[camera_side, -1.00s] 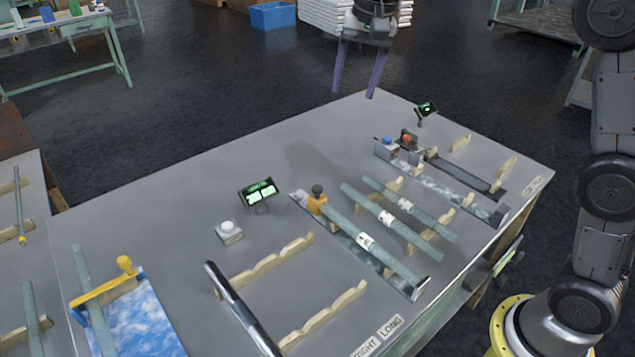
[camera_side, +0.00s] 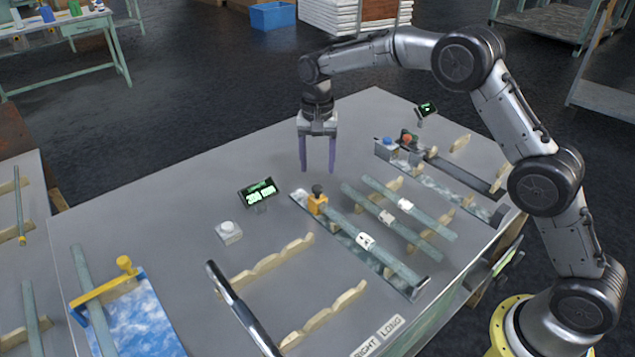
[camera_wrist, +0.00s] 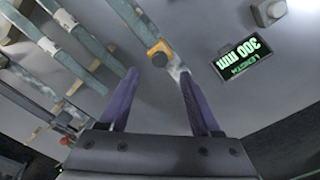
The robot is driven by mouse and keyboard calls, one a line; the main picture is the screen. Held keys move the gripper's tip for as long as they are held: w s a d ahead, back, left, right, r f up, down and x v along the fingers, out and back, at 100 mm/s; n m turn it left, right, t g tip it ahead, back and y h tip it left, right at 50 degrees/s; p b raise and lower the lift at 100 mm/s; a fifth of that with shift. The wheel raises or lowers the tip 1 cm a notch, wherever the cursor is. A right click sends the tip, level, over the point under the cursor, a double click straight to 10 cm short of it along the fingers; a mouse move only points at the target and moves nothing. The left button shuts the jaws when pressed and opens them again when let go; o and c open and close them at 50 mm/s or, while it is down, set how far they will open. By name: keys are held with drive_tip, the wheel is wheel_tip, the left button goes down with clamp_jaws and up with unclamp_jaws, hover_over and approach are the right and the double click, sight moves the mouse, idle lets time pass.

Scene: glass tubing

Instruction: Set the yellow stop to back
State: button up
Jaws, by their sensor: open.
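The yellow-orange stop (camera_side: 317,203) with a dark knob stands at the far end of a grey track (camera_side: 345,238). A glass tube (camera_side: 387,260) with a white label lies along that track, its far end close to the stop. In the wrist view the stop (camera_wrist: 160,50) shows just beyond the fingertips, roughly between them. My gripper (camera_side: 318,170) is open and empty, fingers pointing down, above the table and a little behind the stop. It also shows in the wrist view (camera_wrist: 158,75). I see no contact between fingers and stop.
A display (camera_side: 258,191) reading 300 mm stands left of the stop, with a white button box (camera_side: 229,232) nearby. Two labelled tubes (camera_side: 392,221) lie on wooden racks to the right. A blue board (camera_side: 140,312) with a yellow bar and knob (camera_side: 125,265) is at left.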

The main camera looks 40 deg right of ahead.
sight(318, 187)
drive_tip(key=shift+f, duration=3.15)
clamp_jaws()
drive_tip(key=shift+r, duration=0.1)
